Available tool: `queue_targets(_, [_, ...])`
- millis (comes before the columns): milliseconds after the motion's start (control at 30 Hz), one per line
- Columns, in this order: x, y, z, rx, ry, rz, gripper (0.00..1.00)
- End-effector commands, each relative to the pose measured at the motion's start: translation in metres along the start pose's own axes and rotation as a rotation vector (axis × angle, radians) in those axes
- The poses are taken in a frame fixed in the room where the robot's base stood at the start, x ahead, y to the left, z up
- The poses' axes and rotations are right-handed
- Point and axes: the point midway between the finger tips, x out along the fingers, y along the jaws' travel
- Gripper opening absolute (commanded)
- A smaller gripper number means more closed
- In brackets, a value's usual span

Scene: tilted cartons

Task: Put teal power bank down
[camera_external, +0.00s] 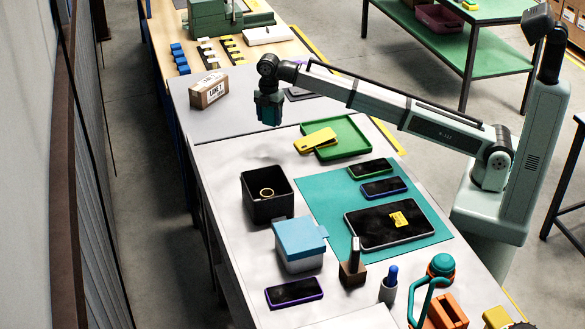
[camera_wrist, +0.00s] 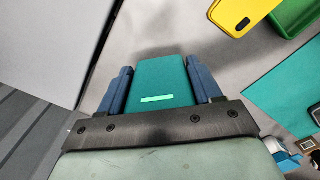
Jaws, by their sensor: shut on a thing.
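My gripper (camera_external: 269,108) is above the grey-white table, at the left end of my outstretched arm in the external view. In the wrist view my gripper (camera_wrist: 160,88) has its two blue fingers on either side of the teal power bank (camera_wrist: 161,72), which has a light green stripe on its face. The gripper is shut on it. In the external view the power bank is mostly hidden by the gripper and hard to make out. The table surface (camera_wrist: 212,60) shows past the power bank in the wrist view.
A green tray (camera_external: 371,146) with a yellow phone (camera_external: 316,140) leaning on its edge is right of the gripper. A cardboard box (camera_external: 209,90) stands to the left. A black bin (camera_external: 267,208) and a teal mat (camera_external: 318,190) with devices are nearer.

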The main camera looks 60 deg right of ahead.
Motion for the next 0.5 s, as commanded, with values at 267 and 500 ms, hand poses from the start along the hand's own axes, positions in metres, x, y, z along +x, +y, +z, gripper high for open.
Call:
queue_targets(267, [0.041, -0.001, 0.0, 0.0, 0.0, -0.002, 0.27])
queue_targets(500, [0.06, -0.001, 0.0, 0.0, 0.0, -0.002, 0.27])
